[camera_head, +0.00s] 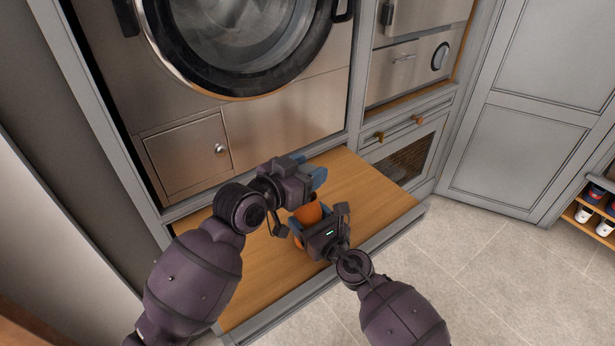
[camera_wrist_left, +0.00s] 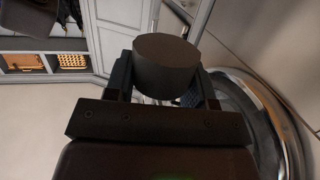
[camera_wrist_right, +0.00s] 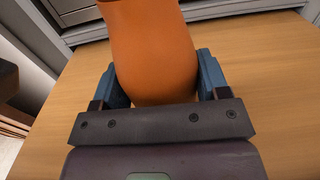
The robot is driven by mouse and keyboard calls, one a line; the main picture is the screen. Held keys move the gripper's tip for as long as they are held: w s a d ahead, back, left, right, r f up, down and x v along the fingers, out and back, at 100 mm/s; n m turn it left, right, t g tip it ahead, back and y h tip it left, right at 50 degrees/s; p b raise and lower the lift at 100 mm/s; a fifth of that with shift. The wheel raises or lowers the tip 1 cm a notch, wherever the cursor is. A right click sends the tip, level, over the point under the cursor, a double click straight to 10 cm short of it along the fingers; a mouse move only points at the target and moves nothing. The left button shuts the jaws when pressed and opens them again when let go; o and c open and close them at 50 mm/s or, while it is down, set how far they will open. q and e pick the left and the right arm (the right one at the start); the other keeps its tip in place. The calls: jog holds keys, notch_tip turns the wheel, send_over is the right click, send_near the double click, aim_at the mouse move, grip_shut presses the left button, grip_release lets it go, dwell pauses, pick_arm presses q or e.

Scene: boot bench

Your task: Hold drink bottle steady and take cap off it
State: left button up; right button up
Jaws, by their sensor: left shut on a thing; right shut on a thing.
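The orange drink bottle (camera_head: 308,213) is at the pull-out wooden board, partly hidden by my grippers in the head view. In the right wrist view the bottle (camera_wrist_right: 153,50) stands between the blue fingers of my right gripper (camera_wrist_right: 158,85), which is shut on its body. My left gripper (camera_head: 316,180) is just above the bottle. In the left wrist view my left gripper (camera_wrist_left: 165,85) is shut on a dark round cap (camera_wrist_left: 166,64). The bottle's neck is hidden, so I cannot tell whether the cap is on it or apart.
The wooden board (camera_head: 375,200) is bare around the bottle. A round-doored machine (camera_head: 235,40) and metal panels stand behind it. A grey cabinet door (camera_head: 520,140) is at right, with a shoe shelf (camera_head: 590,215) at the far right. Tiled floor (camera_head: 470,260) lies in front.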

pick_arm(q)
jog(key=shift+r, duration=0.85)
pick_arm(e)
jog(key=o, duration=1.4)
jog(key=shift+c, duration=0.2)
pick_arm(q)
jog(key=shift+r, duration=0.15)
pick_arm(e)
jog(key=shift+s+d, duration=0.35)
jog(key=shift+s, duration=0.1)
jog(key=v, duration=0.9)
jog(key=shift+s+d, duration=0.2)
jog(key=shift+s, duration=0.1)
jog(key=shift+s+d+r, duration=0.1)
jog(key=shift+s+d, duration=0.2)
jog(key=shift+s, duration=0.2)
